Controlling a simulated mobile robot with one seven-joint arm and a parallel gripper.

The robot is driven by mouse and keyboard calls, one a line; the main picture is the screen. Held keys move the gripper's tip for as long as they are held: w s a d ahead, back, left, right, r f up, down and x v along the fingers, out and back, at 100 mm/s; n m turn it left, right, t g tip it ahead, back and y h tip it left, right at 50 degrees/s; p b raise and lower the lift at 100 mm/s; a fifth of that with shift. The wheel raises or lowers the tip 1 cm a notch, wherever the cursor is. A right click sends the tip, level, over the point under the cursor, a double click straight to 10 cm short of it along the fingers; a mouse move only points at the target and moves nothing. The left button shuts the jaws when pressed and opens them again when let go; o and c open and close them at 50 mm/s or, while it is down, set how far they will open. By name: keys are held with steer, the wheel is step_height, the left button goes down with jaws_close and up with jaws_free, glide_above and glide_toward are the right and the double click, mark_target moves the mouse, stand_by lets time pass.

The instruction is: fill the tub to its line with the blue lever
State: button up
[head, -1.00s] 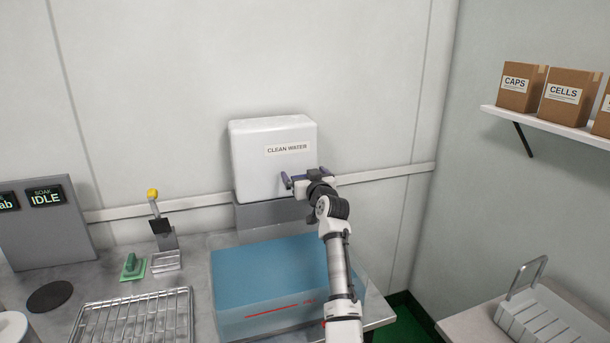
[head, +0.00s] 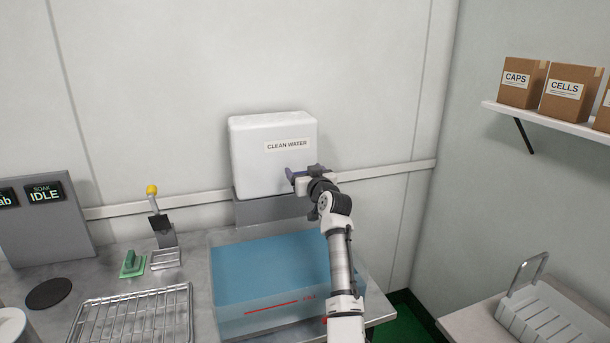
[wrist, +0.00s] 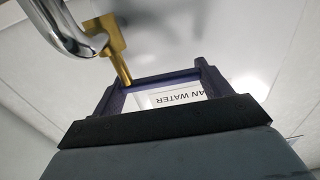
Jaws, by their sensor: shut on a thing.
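The white clean water tank (head: 258,165) stands at the back against the wall. My gripper (head: 300,173) is at the tank's lower right side, jaws shut on the blue lever. The lever is hard to tell apart from my dark blue fingers, which also show in the wrist view (wrist: 165,80). A silver pipe with a brass piece (wrist: 117,45) is close to the fingertips there. The clear tub (head: 228,322) below the tank holds blue water (head: 265,262). Its red line (head: 272,307) is on the front wall; I cannot tell the exact water level against it.
Left of the tub are a wire rack (head: 135,318), a green block (head: 132,262), a yellow-knobbed lever stand (head: 160,225) and a grey panel reading IDLE (head: 45,230). A shelf with boxes (head: 520,82) is at the right, above a white slotted rack (head: 550,315).

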steer(key=shift+f+y+b, duration=0.3)
steer(key=shift+b, duration=0.2)
steer(key=n+y+b, duration=0.1)
steer(key=b, duration=0.2)
steer(key=shift+s+d+f+g, duration=0.1)
steer(key=shift+s+g, duration=0.05)
steer(key=shift+g, duration=0.15)
steer(key=n+g+y+b, duration=0.1)
steer(key=y, duration=0.1)
steer(key=n+g+y+b, duration=0.1)
steer(key=n+g+y, duration=0.1)
steer(key=s+n+g+y, duration=0.1)
steer(key=y, duration=0.1)
steer(key=shift+d+r+n+b, duration=0.3)
steer(key=shift+r+n+b, duration=0.1)
steer(key=shift+s+f+g, duration=0.1)
steer(key=shift+g, duration=0.3)
steer(key=o, duration=1.4)
